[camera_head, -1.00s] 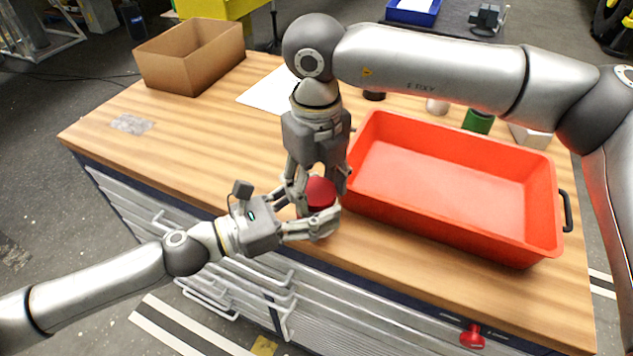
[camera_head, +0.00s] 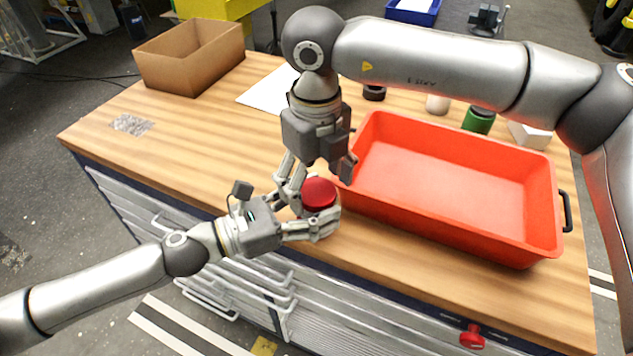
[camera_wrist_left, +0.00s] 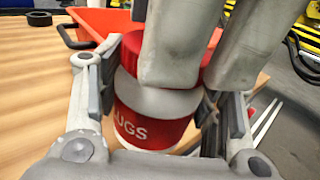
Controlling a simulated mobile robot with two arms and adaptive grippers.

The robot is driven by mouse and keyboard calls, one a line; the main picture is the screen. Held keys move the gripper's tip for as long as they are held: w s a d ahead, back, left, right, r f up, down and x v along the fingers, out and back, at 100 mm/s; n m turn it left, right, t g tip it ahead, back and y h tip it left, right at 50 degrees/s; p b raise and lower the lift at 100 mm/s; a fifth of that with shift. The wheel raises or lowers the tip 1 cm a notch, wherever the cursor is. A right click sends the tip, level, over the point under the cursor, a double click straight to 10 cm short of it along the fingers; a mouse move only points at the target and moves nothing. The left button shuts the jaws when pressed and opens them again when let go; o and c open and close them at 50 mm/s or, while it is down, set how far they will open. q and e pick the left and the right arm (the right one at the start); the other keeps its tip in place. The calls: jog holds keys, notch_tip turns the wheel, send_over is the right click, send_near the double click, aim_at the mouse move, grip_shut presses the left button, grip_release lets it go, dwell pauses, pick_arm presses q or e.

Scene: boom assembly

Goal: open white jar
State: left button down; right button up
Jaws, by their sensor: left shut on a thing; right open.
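The white jar (camera_wrist_left: 158,103) has a red screw lid (camera_head: 319,193) and a red label with the letters "LUGS" in the left wrist view. It stands upright at the front of the wooden bench, with the lid on it. My left gripper (camera_head: 311,213) is shut around the jar's body from the left. My right gripper (camera_head: 316,176) points down just above the lid, its fingers spread open. In the left wrist view its fingers cover part of the lid (camera_wrist_left: 170,55), so I cannot tell whether they touch it.
A large red tray (camera_head: 450,222) lies right of the jar, close to both grippers. A cardboard box (camera_head: 185,73) stands at the back left. A green-and-black can (camera_head: 478,121) and a white box (camera_head: 530,136) stand behind the tray. The left bench top (camera_head: 190,135) is mostly clear.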

notch_tip(320, 180, up, 4)
jog(key=shift+f, duration=0.1)
jog(key=shift+c, duration=0.2)
jog(key=r+m, duration=0.1)
jog(key=m, duration=0.1)
jog(key=r+m, duration=0.1)
jog(key=shift+a+m, duration=0.1)
jog(key=shift+m, duration=0.3)
jog(key=r+m, duration=0.1)
jog(key=m, duration=0.2)
jog(key=shift+s+r+m, duration=0.1)
jog(key=shift+r+m, duration=0.25)
jog(key=shift+m, duration=0.05)
jog(key=shift+f, duration=0.45)
notch_tip(320, 180, down, 7)
jog(key=shift+r, duration=0.1)
jog(key=c, duration=1.1)
jog(key=n, duration=0.6)
